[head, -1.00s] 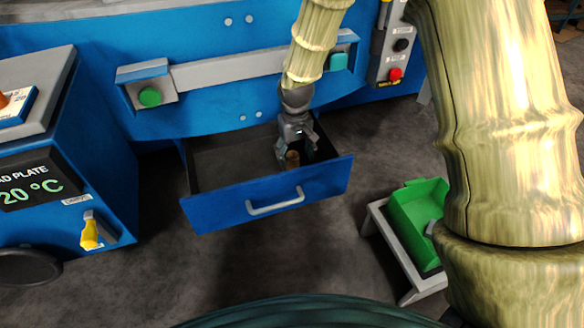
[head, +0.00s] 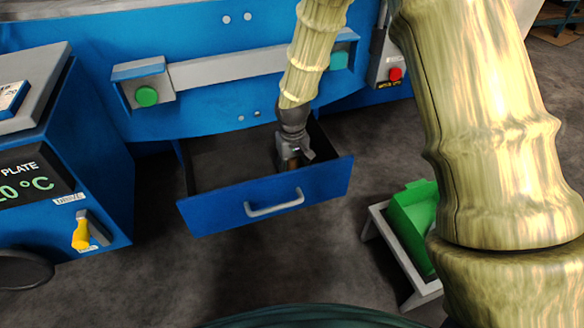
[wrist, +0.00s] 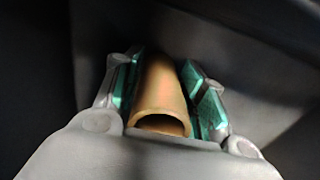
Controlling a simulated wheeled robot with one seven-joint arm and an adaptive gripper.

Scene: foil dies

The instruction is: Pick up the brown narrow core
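The brown narrow core (wrist: 163,92) is a hollow tube. In the wrist view its open end faces the camera and it lies between my two fingers. The green finger pads lie close against both its sides, with little or no gap. In the head view my gripper (head: 293,160) is down inside the open blue drawer (head: 228,207), at its right side. Only a sliver of the core (head: 295,163) shows there between the fingers. Its lower end is hidden, and I cannot tell if it is clear of the drawer floor.
The drawer's left part looks empty; its front panel and handle (head: 274,203) stand close to my gripper. A green bin (head: 410,215) on a grey stand is at the right. A blue machine with green buttons is behind, and a control cabinet (head: 100,180) is at the left.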

